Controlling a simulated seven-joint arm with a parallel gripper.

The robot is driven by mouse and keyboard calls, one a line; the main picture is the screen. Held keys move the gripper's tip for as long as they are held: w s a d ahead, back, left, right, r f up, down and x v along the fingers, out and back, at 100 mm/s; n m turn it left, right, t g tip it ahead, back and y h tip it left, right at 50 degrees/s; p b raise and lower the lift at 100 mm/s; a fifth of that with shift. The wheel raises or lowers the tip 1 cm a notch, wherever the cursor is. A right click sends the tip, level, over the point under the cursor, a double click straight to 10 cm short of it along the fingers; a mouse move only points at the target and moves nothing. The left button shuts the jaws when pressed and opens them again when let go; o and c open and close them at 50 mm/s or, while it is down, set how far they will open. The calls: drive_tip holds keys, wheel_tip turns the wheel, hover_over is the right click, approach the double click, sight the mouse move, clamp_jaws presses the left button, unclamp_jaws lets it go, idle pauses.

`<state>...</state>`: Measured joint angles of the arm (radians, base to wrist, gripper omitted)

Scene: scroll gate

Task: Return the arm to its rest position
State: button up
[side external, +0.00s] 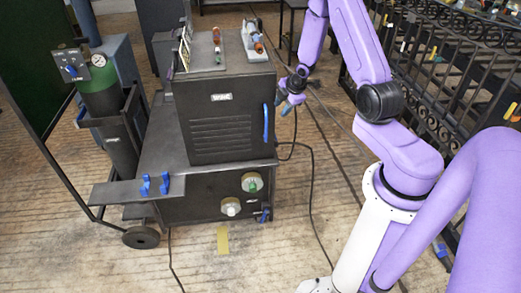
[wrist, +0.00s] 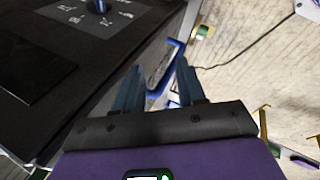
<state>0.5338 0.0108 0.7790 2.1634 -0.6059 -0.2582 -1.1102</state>
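My purple arm reaches in from the right in the side external view, and my gripper (side external: 287,106) hangs beside the right side of a black welding machine (side external: 222,120). In the wrist view, my gripper's two dark blue fingers (wrist: 158,84) are apart, with nothing visibly held between them. A blue handle (side external: 266,123) on the machine is just left of and below the gripper in the side external view. It shows behind and between the fingers in the wrist view (wrist: 172,58); I cannot tell whether they touch it.
A green gas cylinder (side external: 101,92) stands on a black cart at the left. Small parts lie on the machine top. Black ornamental iron gates (side external: 450,80) stand at the right, close to my arm. Cables cross the open wooden floor (side external: 290,215).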

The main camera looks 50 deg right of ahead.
drive_tip(key=s+a+r+g, duration=0.1)
drive_tip(key=s+a+r, duration=0.1)
drive_tip(key=a+r, duration=0.35)
drive_tip(key=s+a+r, duration=0.1)
drive_tip(key=a+r, duration=0.2)
drive_tip(key=a, duration=0.6)
drive_tip(key=s+a+r+g, duration=0.1)
drive_tip(key=s+a+r, duration=0.1)
drive_tip(key=a+r, duration=0.35)
drive_tip(key=s+a+r+g, duration=0.1)
drive_tip(key=s+a+r, duration=0.2)
drive_tip(key=s, duration=0.9)
drive_tip(key=s+a+r+m+g+y, duration=0.1)
drive_tip(key=s+a+r, duration=0.2)
drive_tip(key=s, duration=0.9)
drive_tip(key=shift+a+g, duration=0.4)
drive_tip(key=shift+a, duration=1.3)
drive_tip(key=shift+s, duration=0.1)
